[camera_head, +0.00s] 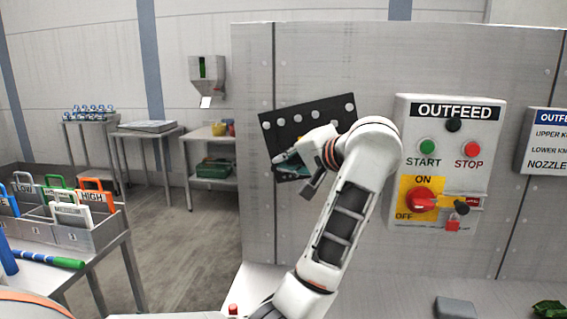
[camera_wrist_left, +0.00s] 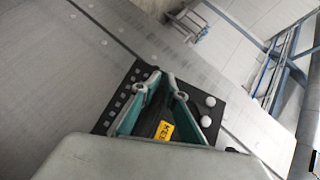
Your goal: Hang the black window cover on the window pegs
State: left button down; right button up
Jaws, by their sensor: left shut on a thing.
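The black window cover (camera_head: 335,107) is a flat dark panel, slightly tilted, in front of the grey metal wall left of the OUTFEED box. Pale round spots run along its upper part. My left gripper (camera_head: 287,160) is at its lower left, shut on it. In the left wrist view the cover (camera_wrist_left: 219,108) shows behind the teal fingers of the left gripper (camera_wrist_left: 162,84), with pale square spots, white round knobs and a yellow label between the fingers. I cannot tell which spots are pegs or holes, or whether the cover touches the wall. My right gripper is out of view.
The OUTFEED control box (camera_head: 450,165), with buttons and a red switch, is close right of my left arm. A sign (camera_head: 545,140) is farther right. A grey rack of tags (camera_head: 95,235) stands at left. Side tables and open floor lie behind.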

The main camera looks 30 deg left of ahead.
aim_at(269, 147)
pick_arm(q)
jog(key=shift+w+r+p, duration=0.25)
jog(key=shift+r+p, duration=0.35)
jog(key=shift+r, duration=0.35)
jog(key=shift+s+r, duration=0.1)
jog(key=shift+r, duration=0.25)
jog(key=shift+a, duration=0.1)
jog(key=shift+s+a+r+m+y+b, duration=0.15)
jog(key=shift+a+r+m+y+b, duration=0.05)
jog(key=shift+a+m+y+b, duration=0.1)
jog(key=shift+s+a+r+m+y+b, duration=0.1)
jog(key=shift+r+m+y+b, duration=0.1)
jog(key=shift+m+y+b, duration=0.1)
jog(key=shift+s+a+r+y+b, duration=0.15)
jog(key=shift+a+r+y+b, duration=0.05)
jog(key=shift+r+y+b, duration=0.1)
